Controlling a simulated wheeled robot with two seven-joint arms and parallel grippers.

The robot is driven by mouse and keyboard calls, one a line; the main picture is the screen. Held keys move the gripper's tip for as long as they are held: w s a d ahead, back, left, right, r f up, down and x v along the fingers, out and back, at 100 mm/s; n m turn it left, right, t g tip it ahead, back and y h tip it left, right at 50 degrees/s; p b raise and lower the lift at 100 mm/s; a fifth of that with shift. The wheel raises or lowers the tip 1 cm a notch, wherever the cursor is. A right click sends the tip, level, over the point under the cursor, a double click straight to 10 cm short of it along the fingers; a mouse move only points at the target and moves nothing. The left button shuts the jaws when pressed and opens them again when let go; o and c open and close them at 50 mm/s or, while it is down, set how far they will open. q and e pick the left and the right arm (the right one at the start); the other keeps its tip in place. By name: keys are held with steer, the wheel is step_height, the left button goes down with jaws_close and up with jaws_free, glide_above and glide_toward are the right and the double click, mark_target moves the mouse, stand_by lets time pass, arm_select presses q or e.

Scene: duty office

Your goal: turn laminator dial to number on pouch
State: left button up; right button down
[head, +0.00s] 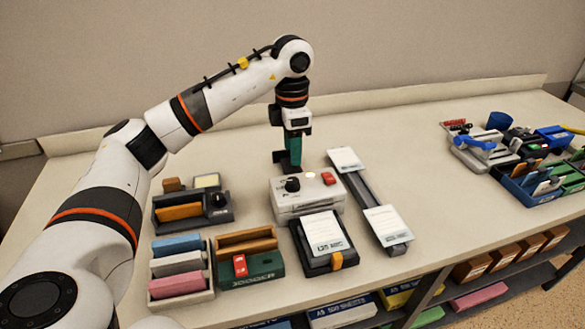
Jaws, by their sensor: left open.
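The laminator (318,204) seems to be the light grey box near the middle of the table, with a black dial (292,184) on the left of its top, a pale round spot and a red switch (328,178). My left gripper (287,168) points down just above and behind the dial, open; whether it touches the dial I cannot tell. A white printed sheet (323,232), perhaps the pouch, lies on a black tray in front of the laminator. Its number and the dial's marks are too small to read. My right gripper is out of view.
A long grey device (365,198) with white cards stands right of the laminator. A dark box with a knob (218,200), a rack of coloured blocks (180,285) and a green tray (265,273) stand left. Bins (540,190) crowd the far right; the table between is clear.

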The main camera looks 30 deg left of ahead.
arm_select(q)
step_height(320, 180, up, 4)
steer(key=shift+f, duration=0.15)
stand_by(0.6)
